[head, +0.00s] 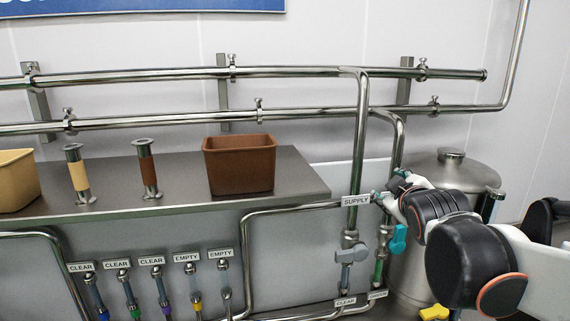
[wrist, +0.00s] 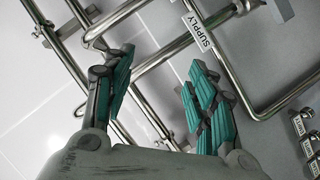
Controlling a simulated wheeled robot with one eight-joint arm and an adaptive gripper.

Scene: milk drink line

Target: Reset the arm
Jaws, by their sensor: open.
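My arm reaches in from the right in the head view, and my gripper (head: 388,190) is at its end, by the vertical pipes right of the SUPPLY label (head: 355,201). In the wrist view my gripper (wrist: 160,95) shows two teal-padded fingers spread apart with nothing between them. Pipes and the wall lie behind the fingers there. The SUPPLY label also shows in the wrist view (wrist: 198,32). In the head view a teal valve handle (head: 398,239) hangs just below my gripper. I cannot tell whether the gripper touches the pipe.
A steel shelf (head: 110,200) holds a brown bin (head: 240,165), a cream bin (head: 17,180) and two banded spools (head: 148,168). Horizontal pipes (head: 190,74) cross the wall. A steel tank (head: 450,170) stands close behind my arm. Several labelled hoses hang below the shelf. A yellow object (head: 434,312) is low right.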

